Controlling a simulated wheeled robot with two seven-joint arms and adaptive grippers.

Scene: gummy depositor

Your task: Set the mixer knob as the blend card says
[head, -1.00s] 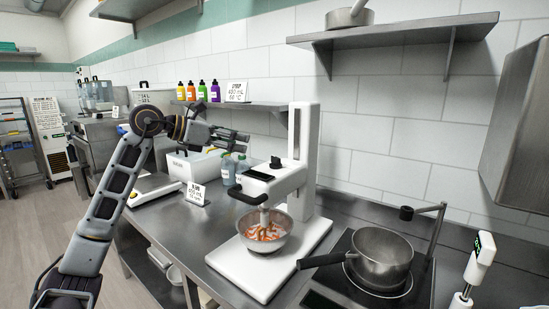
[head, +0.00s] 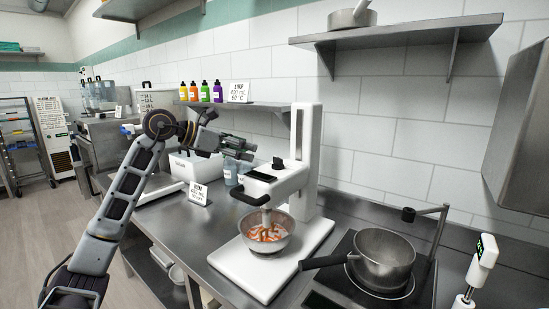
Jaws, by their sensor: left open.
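The white stand mixer (head: 306,160) stands on the steel counter, its beater down in a metal bowl (head: 266,238) with orange and whitish contents. A black knob (head: 278,163) sits on top of the mixer head, beside a dark display panel (head: 261,177). The blend card (head: 199,192) stands on the counter left of the mixer; its small print is hard to read. My left gripper (head: 248,148) is open and empty, in the air left of the knob and a little above it, apart from the mixer. My right gripper is out of view.
A saucepan (head: 380,260) sits on a hob right of the mixer, its handle pointing at the mixer base. Bottles (head: 204,92) and a syrup card (head: 238,92) stand on the wall shelf behind. A white bin (head: 190,166) is behind the blend card.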

